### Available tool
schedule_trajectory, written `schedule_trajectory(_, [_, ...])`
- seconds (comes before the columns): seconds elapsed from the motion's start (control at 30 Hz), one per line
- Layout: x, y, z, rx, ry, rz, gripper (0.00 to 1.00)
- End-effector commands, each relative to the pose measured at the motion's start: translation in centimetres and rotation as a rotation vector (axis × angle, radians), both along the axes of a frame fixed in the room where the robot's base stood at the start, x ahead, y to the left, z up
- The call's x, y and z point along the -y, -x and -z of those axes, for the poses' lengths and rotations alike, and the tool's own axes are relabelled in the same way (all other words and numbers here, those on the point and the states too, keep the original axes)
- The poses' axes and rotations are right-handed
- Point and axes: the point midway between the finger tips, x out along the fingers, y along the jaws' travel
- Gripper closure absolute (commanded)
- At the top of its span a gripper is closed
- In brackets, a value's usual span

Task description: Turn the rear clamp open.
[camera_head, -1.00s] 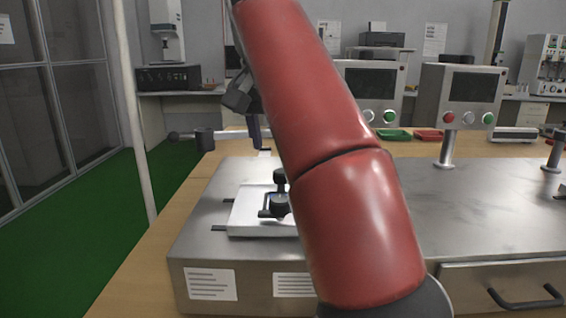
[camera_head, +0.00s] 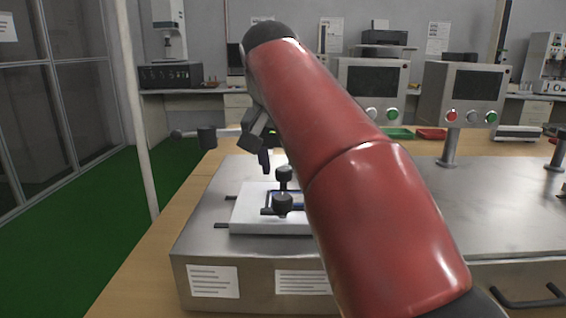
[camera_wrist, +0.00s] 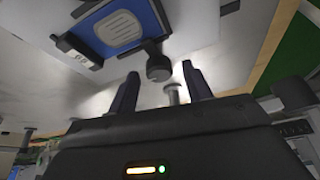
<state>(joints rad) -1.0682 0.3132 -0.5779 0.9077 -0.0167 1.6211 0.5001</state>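The rear clamp (camera_head: 284,175) is a dark round knob at the back of a white plate (camera_head: 250,214) on the metal bench top. The front clamp (camera_head: 282,204) is a similar dark knob nearer me, with a blue part partly visible behind it. My gripper (camera_head: 265,160) is just behind and left of the rear clamp in the head view, partly hidden by my red arm. In the wrist view my gripper (camera_wrist: 160,85) is open, its two dark fingers apart with nothing held. A dark knob (camera_wrist: 158,66), apparently the rear clamp, lies just beyond the fingertips beside the blue part (camera_wrist: 122,30).
A green tray (camera_head: 398,133) and a red tray (camera_head: 432,134) lie behind. My arm covers the plate's right side. A pale pole (camera_head: 139,110) stands at the left.

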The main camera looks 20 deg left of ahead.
Motion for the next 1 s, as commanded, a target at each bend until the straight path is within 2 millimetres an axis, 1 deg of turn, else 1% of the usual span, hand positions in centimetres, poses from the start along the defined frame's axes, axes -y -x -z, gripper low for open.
schedule_trajectory(0.03, [0.00, 0.00, -0.01, 0.000, 0.000, 0.000, 0.57])
schedule_trajectory(0.3, [0.00, 0.01, -0.02, 0.000, 0.000, 0.000, 0.93])
schedule_trajectory(0.33, [0.00, 0.01, -0.02, 0.000, 0.000, 0.000, 0.94])
schedule_trajectory(0.53, [0.03, 0.01, -0.04, 0.000, 0.000, -0.015, 0.94])
schedule_trajectory(0.67, [0.09, 0.03, -0.07, 0.000, -0.001, -0.055, 0.94])
schedule_trajectory(0.87, [0.24, -0.03, -0.07, 0.000, -0.002, -0.174, 0.94])
schedule_trajectory(1.0, [0.35, -0.10, -0.06, 0.000, -0.001, -0.295, 0.94])
